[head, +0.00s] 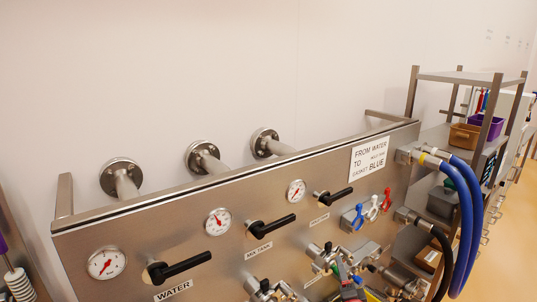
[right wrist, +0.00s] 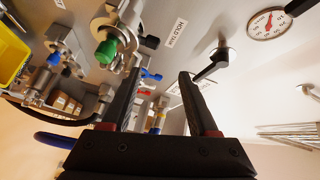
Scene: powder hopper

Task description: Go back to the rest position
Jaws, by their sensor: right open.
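My right gripper (head: 348,282) shows at the bottom of the head view, in front of the lower part of the steel panel (head: 225,196). In the right wrist view its two dark fingers (right wrist: 160,78) stand apart with nothing held between them. Valve handles and fittings show behind them, and I cannot tell how near they are. The black lever handle (right wrist: 212,65) lies just right of the fingers in that view. My left gripper is not in view.
The panel carries gauges (head: 106,262), black levers (head: 180,267) and small blue, white and red handles (head: 373,208). Blue hoses (head: 466,225) hang at its right end. A steel shelf rack (head: 470,78) stands beyond. Open floor (head: 512,230) shows at the right.

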